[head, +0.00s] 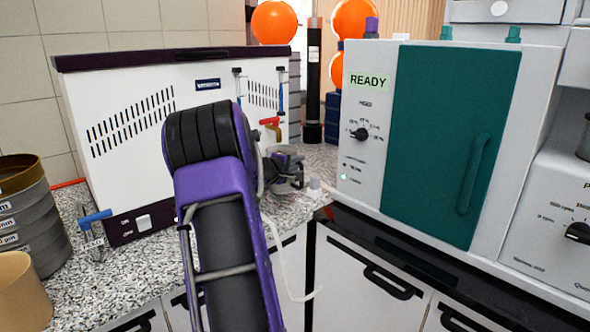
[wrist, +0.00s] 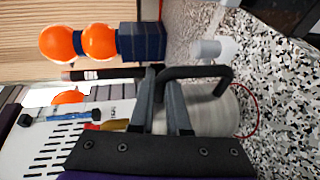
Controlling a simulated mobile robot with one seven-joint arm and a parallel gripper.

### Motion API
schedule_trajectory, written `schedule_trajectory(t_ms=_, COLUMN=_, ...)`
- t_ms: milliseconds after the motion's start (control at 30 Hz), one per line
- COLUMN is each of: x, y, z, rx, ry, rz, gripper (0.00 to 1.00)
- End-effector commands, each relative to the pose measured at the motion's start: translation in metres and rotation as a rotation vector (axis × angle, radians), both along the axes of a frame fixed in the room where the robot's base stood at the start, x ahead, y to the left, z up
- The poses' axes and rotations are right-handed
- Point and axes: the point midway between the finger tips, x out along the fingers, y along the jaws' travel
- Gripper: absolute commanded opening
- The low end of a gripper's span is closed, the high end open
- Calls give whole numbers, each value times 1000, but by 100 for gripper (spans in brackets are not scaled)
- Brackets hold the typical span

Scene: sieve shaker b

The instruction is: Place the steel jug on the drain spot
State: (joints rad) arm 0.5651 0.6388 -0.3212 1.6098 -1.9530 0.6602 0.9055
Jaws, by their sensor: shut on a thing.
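The steel jug (wrist: 205,117) shows in the wrist view as a grey, brushed body with a black handle (wrist: 197,72). My gripper (wrist: 161,78) is shut on the handle, and its fingers cover part of the jug. In the head view my gripper (head: 288,168) is over the back of the speckled counter, and my arm hides most of the jug. A thin red ring (wrist: 246,110) on the counter, likely the drain spot, shows beside the jug's base. The jug covers part of the ring. I cannot tell whether the base touches the counter.
A small pale cylinder (head: 315,187) stands close to the jug. A white vented cabinet (head: 135,115) is behind at left, and a teal-doored oven (head: 450,140) is at right. Stacked sieves (head: 35,215) stand at far left. A black tube (head: 313,80) is at the back.

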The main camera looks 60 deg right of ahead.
Motion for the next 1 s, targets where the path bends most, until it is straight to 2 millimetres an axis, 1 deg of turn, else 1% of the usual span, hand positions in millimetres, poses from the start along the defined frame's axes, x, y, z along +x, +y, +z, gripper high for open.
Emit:
schedule_trajectory(t_ms=167, x=11, y=-3, z=1, rx=-2, ry=-2, rz=0, gripper=0)
schedule_trajectory(t_ms=300, x=11, y=-3, z=-22, rx=1, ry=2, rz=-2, gripper=0)
schedule_trajectory(t_ms=400, x=11, y=-3, z=-34, rx=0, ry=1, rz=-1, gripper=0)
schedule_trajectory(t_ms=833, x=11, y=-3, z=-38, rx=-2, ry=-1, rz=0, gripper=0)
schedule_trajectory(t_ms=867, x=11, y=-3, z=-38, rx=-1, ry=0, rz=0, gripper=18)
schedule_trajectory(t_ms=1000, x=11, y=-3, z=-38, rx=0, ry=0, rz=0, gripper=43)
